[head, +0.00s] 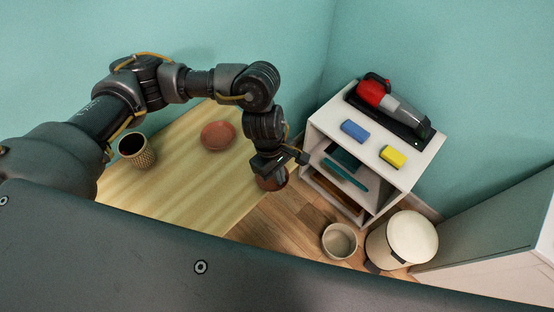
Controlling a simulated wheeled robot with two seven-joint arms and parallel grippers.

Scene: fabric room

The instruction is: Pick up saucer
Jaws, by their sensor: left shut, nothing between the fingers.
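A round, shallow terracotta-coloured saucer (217,136) lies on the light wooden table in the head view, left of my left forearm's lower end. My left gripper (277,172) points down at the table's right edge, to the right of the saucer and apart from it. It is shut with nothing in it. A round brown object (271,184) shows just below the gripper; it is partly hidden, and I cannot tell whether they touch. My right gripper is not in view.
A woven-pattern cup (137,150) stands on the table (190,185), left of the saucer. A white shelf (424,170) at right holds a red handheld vacuum (374,92), a blue block (354,131) and a yellow block (392,157). A bowl (340,241) and a white bin (411,237) stand on the floor.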

